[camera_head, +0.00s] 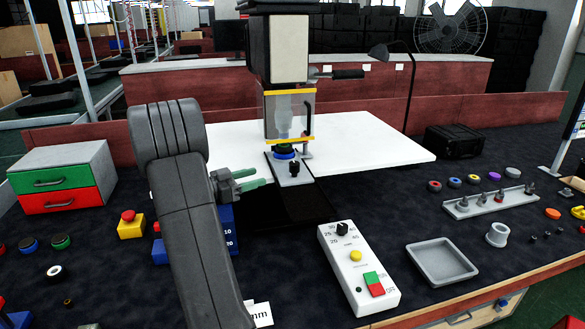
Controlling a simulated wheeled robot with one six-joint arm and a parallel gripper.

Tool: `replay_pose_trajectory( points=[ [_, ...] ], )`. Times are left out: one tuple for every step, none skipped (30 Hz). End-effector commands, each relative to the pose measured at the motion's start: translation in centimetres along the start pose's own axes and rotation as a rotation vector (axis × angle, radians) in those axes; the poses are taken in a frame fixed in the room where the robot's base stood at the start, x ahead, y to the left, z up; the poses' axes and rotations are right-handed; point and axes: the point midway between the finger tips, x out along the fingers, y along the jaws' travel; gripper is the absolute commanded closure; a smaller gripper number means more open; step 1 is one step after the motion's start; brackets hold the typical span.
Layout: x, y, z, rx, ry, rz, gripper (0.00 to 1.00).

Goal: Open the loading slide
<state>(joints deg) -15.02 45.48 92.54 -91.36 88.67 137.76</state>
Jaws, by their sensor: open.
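The loading slide (292,179) is a grey plate at the foot of the press (290,50) in mid-picture. A small black knob (294,169) stands on its front part. A round piece with a dark top and blue rim (285,154) sits on its rear part, under the clear guard with yellow bands (290,116). My gripper (258,178), with green fingers, is open and empty just left of the slide. The fingers point right, toward the knob, with a gap between. My arm hides what lies behind it on the left.
A dark base (300,208) lies in front of the slide. A white control box (356,268) and grey tray (441,262) stand at the front right. A yellow box with red button (130,225) and drawer cabinet (62,178) are left. A white board (380,150) lies behind.

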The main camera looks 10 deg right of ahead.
Motion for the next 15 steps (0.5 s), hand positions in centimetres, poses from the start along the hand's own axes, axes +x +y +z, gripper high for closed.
replay_pose_trajectory(
  points=[
    [0.2,-0.1,-0.1,0.006,0.005,-0.001,0.48],
    [0.4,-0.1,-0.1,0.008,0.006,-0.001,0.48],
    [0.9,-0.1,-0.2,0.008,0.005,0.000,0.48],
    [1.3,-0.1,-0.2,0.008,0.004,0.001,0.48],
    [1.7,-0.1,-0.2,0.007,0.003,0.001,0.48],
    [2.4,0.0,-0.3,0.007,0.004,0.002,0.48],
    [3.0,0.0,-0.3,0.006,0.004,0.003,0.48],
    [3.6,0.0,-0.3,0.006,0.003,0.003,0.48],
    [4.5,0.0,-0.3,0.005,0.003,0.004,0.48],
    [5.1,0.0,-0.3,0.005,0.003,0.004,0.48],
    [5.8,0.1,-0.3,0.005,0.002,0.005,0.48],
    [6.7,0.0,-0.3,0.004,0.002,0.003,0.48],
    [7.4,0.1,-0.4,0.004,0.003,0.004,0.48],
    [8.0,0.1,-0.3,0.004,0.002,0.004,0.48],
    [8.8,0.1,-0.3,0.003,0.002,0.003,0.48]
  ],
)
